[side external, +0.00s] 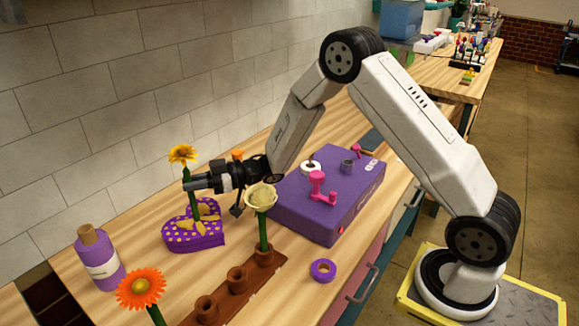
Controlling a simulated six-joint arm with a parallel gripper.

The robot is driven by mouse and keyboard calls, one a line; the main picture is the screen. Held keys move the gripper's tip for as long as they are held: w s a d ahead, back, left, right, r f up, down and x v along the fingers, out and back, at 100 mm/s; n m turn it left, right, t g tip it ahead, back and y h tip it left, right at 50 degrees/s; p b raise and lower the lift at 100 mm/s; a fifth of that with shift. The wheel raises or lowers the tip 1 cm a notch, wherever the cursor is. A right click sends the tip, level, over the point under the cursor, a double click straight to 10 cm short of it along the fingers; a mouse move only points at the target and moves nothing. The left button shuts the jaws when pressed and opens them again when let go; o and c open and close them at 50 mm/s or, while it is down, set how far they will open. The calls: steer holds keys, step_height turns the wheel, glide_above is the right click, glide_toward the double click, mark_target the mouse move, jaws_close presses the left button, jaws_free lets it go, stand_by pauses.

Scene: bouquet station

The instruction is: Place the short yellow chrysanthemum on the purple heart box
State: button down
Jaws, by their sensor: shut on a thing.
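My gripper (190,184) is shut on the stem of the yellow chrysanthemum (182,153). The flower is upright, with its yellow head above the jaws and its green stem running down below them. The purple heart box (208,241), with yellow dots on its sides, stands on the table directly below. The stem's lower end shows against the top of the box among tan, leaf-like patches. I cannot tell whether the stem touches the box.
A cream flower (261,196) stands in a brown holder rack (215,316) with empty cups. An orange flower (140,288) is in front. A purple bottle (99,262) stands left. A purple case (315,218) and tape roll (323,270) are right. The wall is close behind.

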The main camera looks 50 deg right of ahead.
steer(key=shift+f, duration=0.3)
steer(key=shift+f, duration=0.15)
steer(key=c, duration=0.6)
jaws_free()
steer(key=shift+d, duration=0.1)
steer(key=s+d+r, duration=0.3)
steer(key=d+r, duration=0.1)
steer(key=r, duration=0.3)
steer(key=shift+r, duration=0.15)
stand_by(0.5)
